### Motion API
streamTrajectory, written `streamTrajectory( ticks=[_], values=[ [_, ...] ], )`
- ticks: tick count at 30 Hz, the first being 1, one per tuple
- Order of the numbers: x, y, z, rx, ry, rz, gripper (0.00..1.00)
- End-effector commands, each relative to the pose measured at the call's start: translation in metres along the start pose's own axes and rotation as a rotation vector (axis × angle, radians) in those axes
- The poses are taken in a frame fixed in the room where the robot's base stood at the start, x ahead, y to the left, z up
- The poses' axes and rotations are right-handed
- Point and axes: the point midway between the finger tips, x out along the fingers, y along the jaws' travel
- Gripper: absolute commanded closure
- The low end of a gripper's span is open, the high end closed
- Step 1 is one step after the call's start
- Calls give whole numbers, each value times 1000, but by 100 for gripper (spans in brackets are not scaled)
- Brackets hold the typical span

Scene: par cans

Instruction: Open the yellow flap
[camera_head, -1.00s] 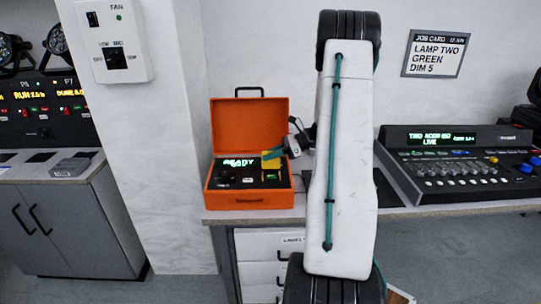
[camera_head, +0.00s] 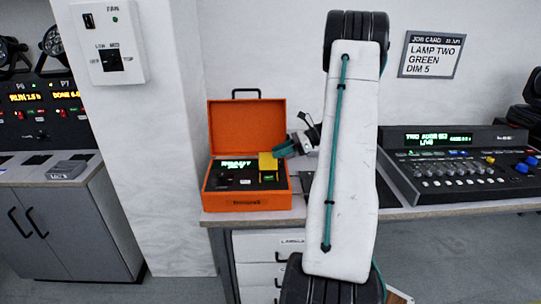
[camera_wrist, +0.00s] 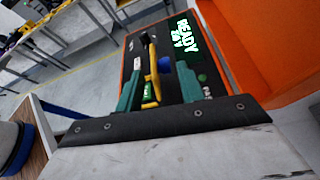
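The yellow flap (camera_head: 267,162) stands raised on the panel of an open orange case (camera_head: 248,204). A small green-lit part shows just below it. In the wrist view the flap (camera_wrist: 155,84) appears nearly edge-on as a thin yellow strip, beside a green-lit part (camera_wrist: 148,90). My gripper (camera_head: 284,148) is just right of the flap in the head view. In the wrist view its teal fingers (camera_wrist: 160,75) are apart, with the flap showing in the gap between them. I cannot tell whether a finger touches it.
The case's lid (camera_head: 246,124) stands open behind the panel. A READY display (camera_head: 236,164) is lit at the panel's back left. A lighting console (camera_head: 450,165) stands to the right. A job card (camera_head: 432,54) hangs on the wall.

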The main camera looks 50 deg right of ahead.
Motion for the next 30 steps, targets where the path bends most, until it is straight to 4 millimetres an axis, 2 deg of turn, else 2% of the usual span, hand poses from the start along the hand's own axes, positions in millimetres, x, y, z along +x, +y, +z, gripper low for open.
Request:
streamTrajectory(
  ticks=[3, 9, 26, 30],
  values=[
    [-19, -1, 0, 0, -1, -3, 62],
    [-32, 0, 0, -1, -1, -1, 62],
    [-32, 0, 0, 0, -1, 0, 62],
    [-21, 8, 14, -39, 26, 28, 62]
  ],
)
